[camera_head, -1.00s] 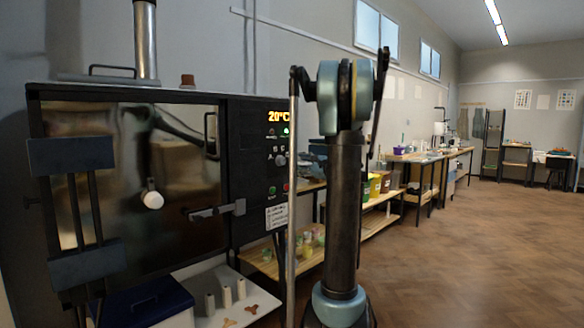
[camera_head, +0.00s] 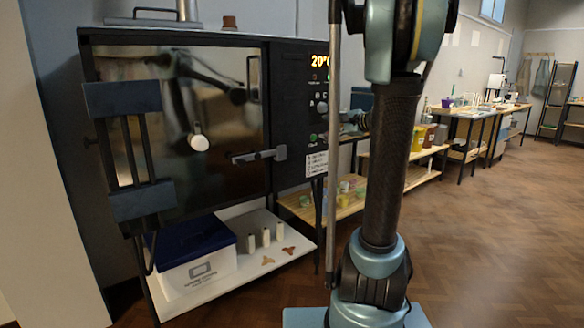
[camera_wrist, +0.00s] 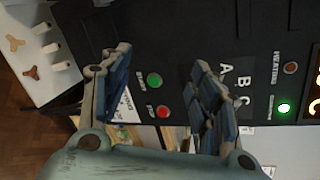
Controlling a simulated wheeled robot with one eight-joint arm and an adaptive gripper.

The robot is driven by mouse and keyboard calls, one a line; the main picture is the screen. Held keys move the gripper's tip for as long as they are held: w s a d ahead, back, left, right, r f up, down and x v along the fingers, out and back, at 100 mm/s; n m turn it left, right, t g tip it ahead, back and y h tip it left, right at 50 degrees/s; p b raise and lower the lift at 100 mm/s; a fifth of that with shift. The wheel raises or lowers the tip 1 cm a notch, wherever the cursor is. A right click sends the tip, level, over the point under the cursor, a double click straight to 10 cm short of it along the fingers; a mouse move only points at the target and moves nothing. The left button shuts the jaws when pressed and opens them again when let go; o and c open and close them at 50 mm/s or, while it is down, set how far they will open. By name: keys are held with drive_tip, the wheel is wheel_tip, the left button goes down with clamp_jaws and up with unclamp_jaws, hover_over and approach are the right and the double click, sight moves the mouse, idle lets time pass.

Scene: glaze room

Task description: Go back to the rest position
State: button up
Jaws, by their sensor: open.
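My gripper (camera_wrist: 160,60) is open in the wrist view, with its two fingers apart and nothing between them. It points toward the kiln's dark control panel (camera_wrist: 232,55), which shows sideways with a green button (camera_wrist: 154,80), a red button (camera_wrist: 162,112) and a lit green lamp (camera_wrist: 284,107). In the head view my arm (camera_head: 400,160) stands upright in front of the panel's right side and partly covers the orange display. The gripper is mostly hidden behind it there. The kiln door (camera_head: 190,140) looks shut, with its latch handle (camera_head: 258,155) at the right.
Below the kiln, a white shelf (camera_head: 215,285) holds a blue-lidded box (camera_head: 195,260), three pale posts (camera_head: 265,237) and small brown stilts (camera_head: 268,261). A wooden shelf unit (camera_head: 300,206) stands to the right, with benches beyond. The wood floor (camera_head: 490,230) at the right is clear.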

drive_tip(key=s+a+f+n+g+h, duration=0.2)
drive_tip(key=s+a+f+n+g, duration=0.15)
drive_tip(key=s+f, duration=0.55)
drive_tip(key=s+a+f+n+g+h, duration=0.25)
drive_tip(key=s+f+n, duration=0.2)
drive_tip(key=s, duration=0.75)
drive_tip(key=s+d+f+n+g+h, duration=0.1)
drive_tip(key=s+d+f+n+h, duration=0.1)
drive_tip(key=s+f, duration=0.4)
drive_tip(key=s+d+f+n+g+h, duration=0.1)
drive_tip(key=s+d+f+n+h, duration=0.2)
drive_tip(key=s, duration=0.9)
wheel_tip(320, 180, down, 4)
drive_tip(key=d+n, duration=0.2)
drive_tip(key=shift+d+g+h, duration=0.35)
drive_tip(key=shift+d+g, duration=0.05)
drive_tip(key=shift+r, duration=0.1)
drive_tip(key=shift+w+f, duration=0.2)
drive_tip(key=shift+w, duration=0.25)
drive_tip(key=shift+c, duration=0.6)
